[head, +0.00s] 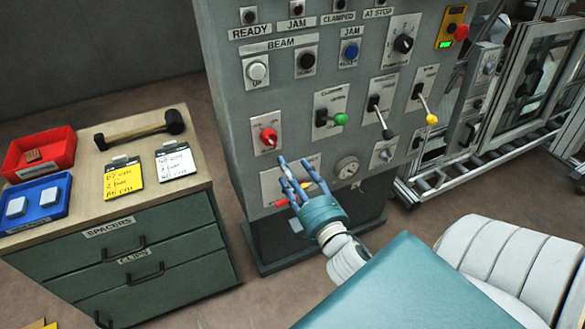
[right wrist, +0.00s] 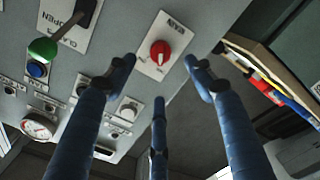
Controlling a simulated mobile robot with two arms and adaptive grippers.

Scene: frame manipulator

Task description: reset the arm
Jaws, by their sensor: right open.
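My right gripper (head: 296,172) has a teal palm and blue fingers and is in front of the lower part of the grey control panel (head: 228,84). Its fingers are spread and nothing shows between them. In the right wrist view the spread fingers (right wrist: 160,75) point toward a red rotary knob (right wrist: 160,54) on a white plate, and a gap seems to remain. The same red knob (head: 269,136) is just above the fingertips in the head view. A lever with a red end (head: 281,202) is partly hidden beside the fingers. My left gripper is not in view.
A drawer cabinet (head: 135,262) at left carries a mallet (head: 140,129), red bin (head: 62,146) and blue bin (head: 60,189). A metal-framed machine (head: 505,80) stands right.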

